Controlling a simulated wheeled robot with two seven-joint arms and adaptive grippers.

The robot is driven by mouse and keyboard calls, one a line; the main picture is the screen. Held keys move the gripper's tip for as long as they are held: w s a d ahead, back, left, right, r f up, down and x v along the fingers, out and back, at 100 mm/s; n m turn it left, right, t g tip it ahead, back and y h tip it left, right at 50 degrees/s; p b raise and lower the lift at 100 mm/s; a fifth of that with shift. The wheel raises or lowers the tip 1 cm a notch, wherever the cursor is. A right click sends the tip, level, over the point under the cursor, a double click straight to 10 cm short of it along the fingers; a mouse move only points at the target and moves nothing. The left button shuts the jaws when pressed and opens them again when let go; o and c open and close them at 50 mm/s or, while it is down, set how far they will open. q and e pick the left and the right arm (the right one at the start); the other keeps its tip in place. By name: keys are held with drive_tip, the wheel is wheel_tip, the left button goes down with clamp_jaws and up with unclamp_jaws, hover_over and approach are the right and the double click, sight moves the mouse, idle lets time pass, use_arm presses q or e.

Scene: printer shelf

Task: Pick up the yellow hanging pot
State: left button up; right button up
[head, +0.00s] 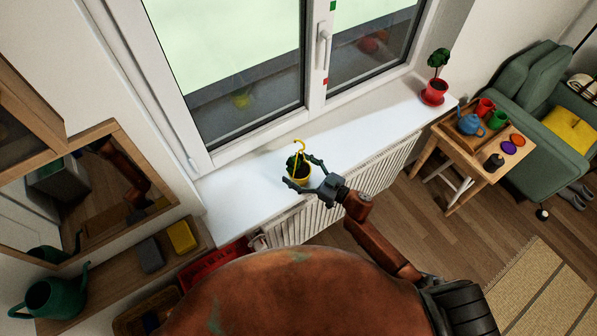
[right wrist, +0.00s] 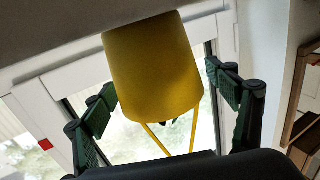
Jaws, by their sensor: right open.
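The yellow hanging pot (head: 300,176) stands on the white windowsill (head: 245,193), with a green plant in it and a yellow hanger hook rising above. My right gripper (head: 303,175) is open, with its two fingers on either side of the pot. In the right wrist view the pot (right wrist: 153,68) appears upside down between the spread dark green fingers (right wrist: 160,95), and a gap shows beside each finger. Its hanger straps run down behind my gripper's dark body. My left gripper is not in view.
The window (head: 230,70) is close behind the sill. A red potted plant (head: 436,90) stands at the sill's far right end. A radiator (head: 330,198) is below the sill. A wooden table (head: 455,150) with a blue watering can (head: 470,123) stands at the right.

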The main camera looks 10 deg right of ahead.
drive_tip(key=c, duration=1.6)
drive_tip(key=shift+c, duration=0.2)
drive_tip(key=shift+r, duration=0.15)
